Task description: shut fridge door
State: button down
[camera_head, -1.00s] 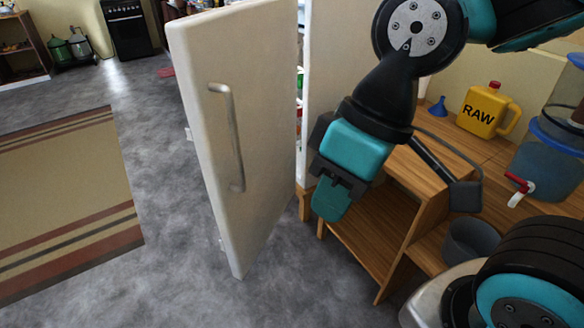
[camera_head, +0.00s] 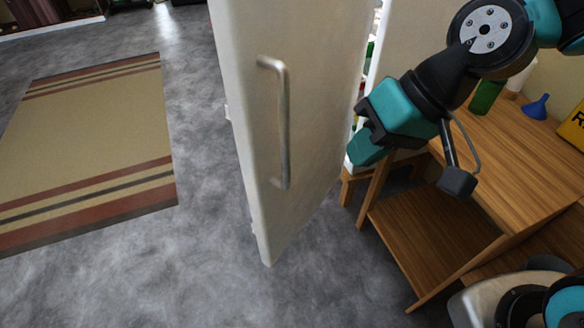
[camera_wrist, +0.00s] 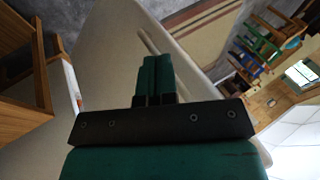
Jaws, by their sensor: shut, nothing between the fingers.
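The fridge door (camera_head: 312,110) is a cream panel with a long metal handle (camera_head: 283,125), standing ajar in the head view. Its outer face is toward me, and shelves with items show in the gap at its right edge. My gripper (camera_head: 358,158) is to the right of the handle, beside the door's right edge. I cannot tell whether it touches the door. In the wrist view the closed green fingers (camera_wrist: 155,75) lie across the cream door (camera_wrist: 105,75), with the handle (camera_wrist: 150,42) beyond. Nothing is held.
A wooden shelf unit (camera_head: 440,220) stands to the right, with a blue funnel (camera_head: 536,106), a green bottle (camera_head: 487,97) and part of a yellow container (camera_head: 574,125) on top. A striped rug (camera_head: 95,135) lies at the left. The grey floor (camera_head: 215,250) in front is clear.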

jog(key=w+f+m+t+y+b, duration=0.1)
jog(key=w+f+m+t+b, duration=0.1)
jog(key=w+f+m, duration=0.45)
jog(key=m+t+b, duration=0.2)
jog(key=m+t, duration=0.1)
jog(key=m, duration=0.2)
send_near(293, 170)
jog(key=s+a+f, duration=0.2)
jog(key=s+a, duration=0.1)
jog(key=shift+w+a+p, duration=0.45)
jog(key=shift+w+a, duration=1)
jog(key=shift+w, duration=0.25)
